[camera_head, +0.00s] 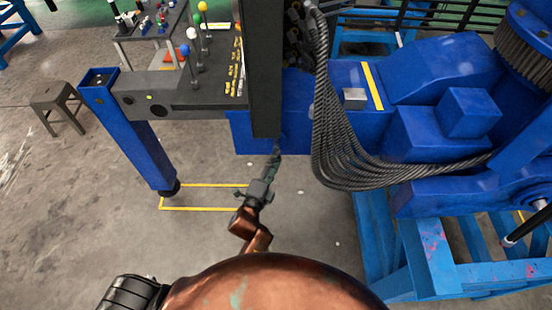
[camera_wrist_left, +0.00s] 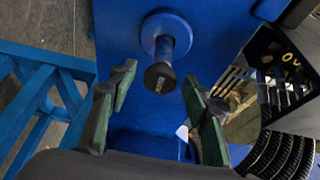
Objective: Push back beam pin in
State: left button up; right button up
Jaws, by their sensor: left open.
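The beam pin (camera_wrist_left: 161,76) shows in the left wrist view. It has a dark round end cap and a short metal shaft that runs into a round collar on the blue beam (camera_wrist_left: 105,20). The pin sticks out from the beam face. My left gripper (camera_wrist_left: 158,88) is open, its green fingers apart on either side of the pin cap and not visibly touching it. In the head view my left gripper (camera_head: 274,160) is beside the blue beam (camera_head: 255,135), below the dark upright column. The pin cannot be made out there. My right gripper is not in view.
A dark upright column (camera_head: 263,70) stands above my left gripper. Thick grey cables (camera_head: 335,150) hang just right of it. A blue leg (camera_head: 143,145) stands at left, and a blue stand (camera_head: 440,260) at right. Bare floor with a yellow outline (camera_head: 205,209) lies between.

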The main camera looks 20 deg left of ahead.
pick_arm(q)
jog(key=shift+w, duration=0.6)
grip_shut()
dwell(0.3)
